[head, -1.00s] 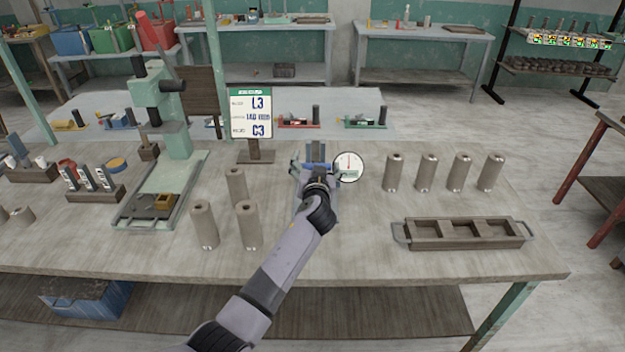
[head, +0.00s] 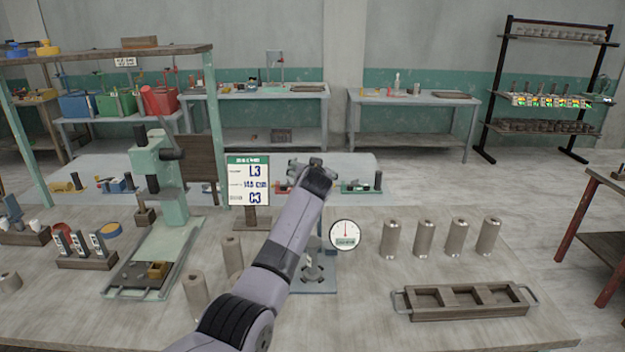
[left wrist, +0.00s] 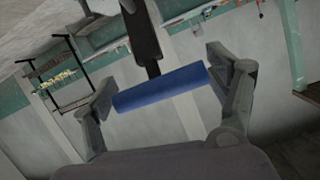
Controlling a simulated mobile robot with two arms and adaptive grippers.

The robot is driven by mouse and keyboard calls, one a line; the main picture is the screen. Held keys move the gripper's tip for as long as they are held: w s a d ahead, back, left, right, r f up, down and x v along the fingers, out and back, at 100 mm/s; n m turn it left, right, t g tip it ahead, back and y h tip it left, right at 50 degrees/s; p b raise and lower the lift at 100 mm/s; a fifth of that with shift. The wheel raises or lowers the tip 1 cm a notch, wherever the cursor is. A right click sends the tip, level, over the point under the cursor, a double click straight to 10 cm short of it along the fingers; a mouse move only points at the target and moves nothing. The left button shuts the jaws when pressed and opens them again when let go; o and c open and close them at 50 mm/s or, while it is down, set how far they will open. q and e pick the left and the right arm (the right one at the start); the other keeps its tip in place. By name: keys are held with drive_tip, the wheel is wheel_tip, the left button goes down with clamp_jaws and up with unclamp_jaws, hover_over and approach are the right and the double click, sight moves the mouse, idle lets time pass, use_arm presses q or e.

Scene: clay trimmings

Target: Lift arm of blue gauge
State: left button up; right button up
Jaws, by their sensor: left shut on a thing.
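The blue gauge stands on the workbench, its round white dial (head: 345,234) facing me and its blue-grey base (head: 318,284) partly hidden behind my left arm. My left gripper (head: 303,166) is high above the base in the head view. In the left wrist view, a blue cylindrical handle (left wrist: 160,88) on a dark lever (left wrist: 143,38) lies across between the fingers of my left gripper (left wrist: 158,90), which is shut on it. My forearm hides most of the gauge's upright in the head view. My right gripper is not in view.
Several grey cylinders (head: 425,238) stand in a row right of the gauge. A wooden tray (head: 465,301) with compartments lies in front of them. A sign (head: 248,182) and a green press (head: 160,190) stand left. More cylinders (head: 195,296) stand beside my arm.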

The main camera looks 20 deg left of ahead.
use_arm(q)
drive_tip(key=shift+w+a+r+g+p, duration=0.15)
drive_tip(key=shift+w+g+p, duration=0.1)
drive_tip(key=shift+w, duration=0.15)
drive_tip(key=shift+w+r+g+p, duration=0.1)
drive_tip(key=shift+w+r+g, duration=0.05)
drive_tip(key=shift+w+g, duration=0.15)
drive_tip(key=shift+w+f, duration=0.1)
drive_tip(key=shift+w, duration=0.15)
drive_tip(key=shift+f, duration=0.15)
drive_tip(key=o, duration=1.5)
drive_tip(key=shift+w, duration=0.1)
drive_tip(key=shift+o, duration=0.2)
drive_tip(key=shift+a+r, duration=0.1)
drive_tip(key=shift+r, duration=0.1)
drive_tip(key=shift+s, duration=0.2)
